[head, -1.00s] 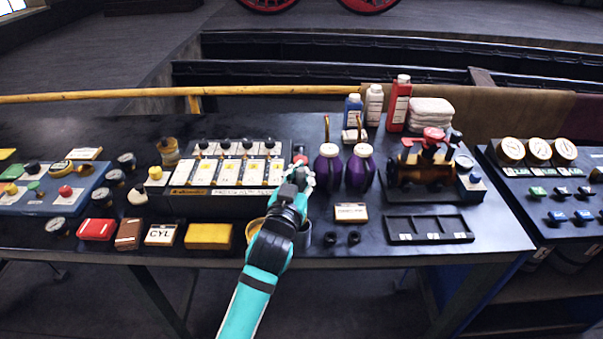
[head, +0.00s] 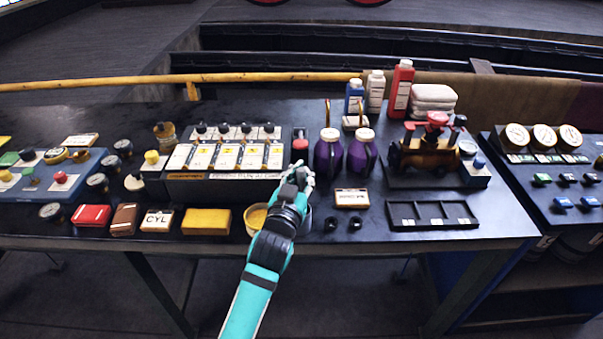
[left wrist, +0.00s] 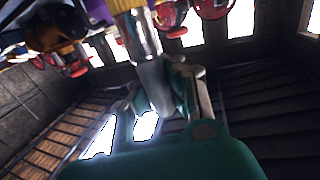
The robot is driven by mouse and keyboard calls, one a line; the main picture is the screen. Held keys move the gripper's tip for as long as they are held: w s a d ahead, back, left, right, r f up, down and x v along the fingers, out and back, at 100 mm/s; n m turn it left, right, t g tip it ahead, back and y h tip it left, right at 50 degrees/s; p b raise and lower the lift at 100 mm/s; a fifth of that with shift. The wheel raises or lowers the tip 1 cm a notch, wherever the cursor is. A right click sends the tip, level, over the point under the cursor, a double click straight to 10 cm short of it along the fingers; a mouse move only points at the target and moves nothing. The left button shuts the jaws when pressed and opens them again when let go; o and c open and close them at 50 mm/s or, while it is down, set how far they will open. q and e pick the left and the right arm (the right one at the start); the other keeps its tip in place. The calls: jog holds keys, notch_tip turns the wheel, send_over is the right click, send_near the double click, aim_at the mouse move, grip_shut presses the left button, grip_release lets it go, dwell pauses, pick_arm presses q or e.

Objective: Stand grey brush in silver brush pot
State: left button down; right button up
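My left gripper (head: 297,180) is over the middle of the bench, left of two purple bottles. In the left wrist view its fingers (left wrist: 160,95) close around a grey handle with a shiny metal collar, which looks like the grey brush (left wrist: 152,75). The brush's far end runs out towards the top of that view. The brush is hidden behind the gripper in the head view. A grey round rim beside my wrist (head: 308,221) may be the silver brush pot; my arm covers most of it. My right gripper is not in view.
A yellow round tin (head: 256,217) is just left of my wrist. Purple bottles (head: 328,153) stand close on the right. A card holder block (head: 225,178) and a yellow box (head: 207,221) lie to the left. A black compartment tray (head: 432,215) is at right.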

pick_arm(q)
jog(key=c, duration=1.4)
grip_release()
